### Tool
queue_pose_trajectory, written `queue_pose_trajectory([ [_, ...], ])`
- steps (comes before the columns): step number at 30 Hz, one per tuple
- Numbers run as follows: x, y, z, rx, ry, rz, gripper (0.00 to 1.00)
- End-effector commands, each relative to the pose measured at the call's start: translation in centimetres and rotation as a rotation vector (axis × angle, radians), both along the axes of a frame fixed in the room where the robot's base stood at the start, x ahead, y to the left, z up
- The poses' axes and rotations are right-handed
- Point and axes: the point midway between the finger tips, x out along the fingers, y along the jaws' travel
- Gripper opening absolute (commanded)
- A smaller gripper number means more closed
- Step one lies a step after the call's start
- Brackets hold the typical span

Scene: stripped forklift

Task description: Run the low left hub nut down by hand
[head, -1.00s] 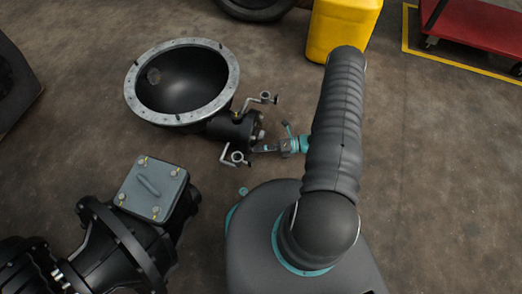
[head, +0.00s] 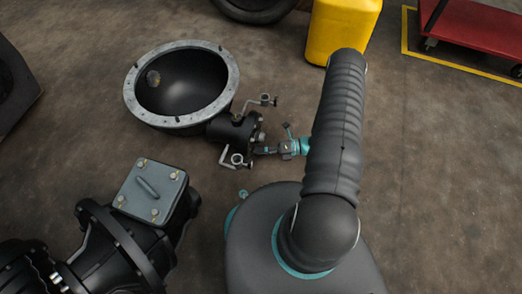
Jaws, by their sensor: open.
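The hub (head: 232,129) is a short black cylinder with an end flange, joined to the lower right of a large bowl-shaped housing (head: 222,100) with a grey bolted rim. A small light nut or stud end (head: 261,136) shows on the flange's right face. The low left hub nut cannot be made out at this size. The jaws are open, with nothing visibly held. Whether a finger touches a nut cannot be told.
A black gearbox with a grey cover plate (head: 151,191) lies lower left. A yellow container (head: 340,28) and a red cart (head: 480,25) stand at the back. Floor on the right is clear.

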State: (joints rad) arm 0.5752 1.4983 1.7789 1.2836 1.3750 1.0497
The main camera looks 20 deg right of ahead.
Motion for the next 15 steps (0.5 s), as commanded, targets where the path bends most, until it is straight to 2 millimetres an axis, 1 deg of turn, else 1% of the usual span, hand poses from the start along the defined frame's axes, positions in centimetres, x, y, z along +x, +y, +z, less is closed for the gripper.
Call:
queue_pose_trajectory([
  [5, -0.5, -2.3, 0.4, -0.002, -0.003, -0.005, 0.43],
  [12, -1.8, -6.9, 1.1, -0.001, -0.002, -0.006, 0.43],
  [15, -2.3, -8.5, 1.4, -0.001, -0.002, -0.006, 0.43],
])
